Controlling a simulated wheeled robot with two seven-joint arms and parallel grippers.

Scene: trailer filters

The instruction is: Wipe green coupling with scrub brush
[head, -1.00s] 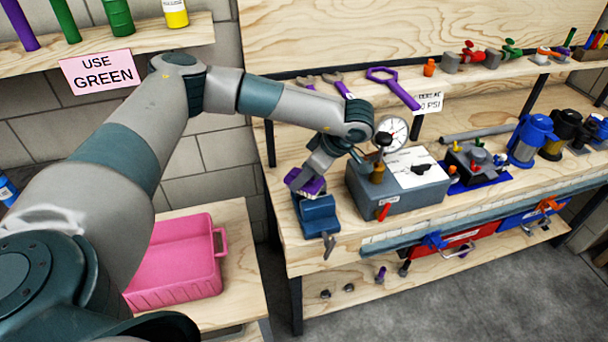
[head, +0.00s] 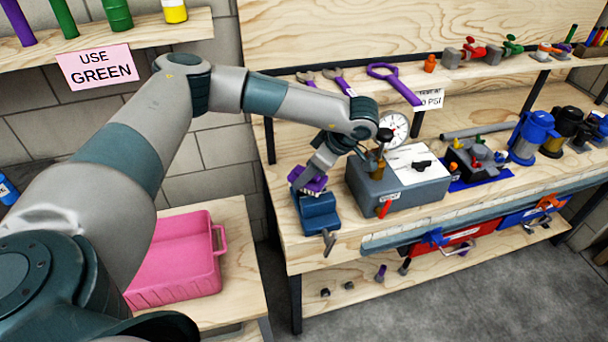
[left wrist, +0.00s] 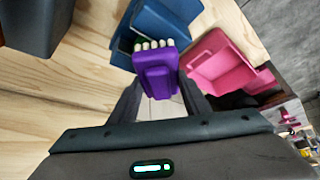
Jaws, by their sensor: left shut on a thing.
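My left gripper (head: 314,170) is shut on the purple scrub brush (head: 307,179). The brush is above the blue vise (head: 318,212) at the left end of the workbench. In the left wrist view the brush (left wrist: 157,70) is between the fingers, its pale bristles pointing towards the vise (left wrist: 168,22). A small dark green piece (left wrist: 126,42) shows at the vise jaws beside the bristles; it may be the green coupling, mostly hidden. I cannot tell whether the bristles touch it. My right gripper is out of view.
A grey test box with a gauge (head: 398,188) stands just right of the vise. A pink bin (head: 172,275) is on the lower left table. A "USE GREEN" sign (head: 98,68) is on the left shelf.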

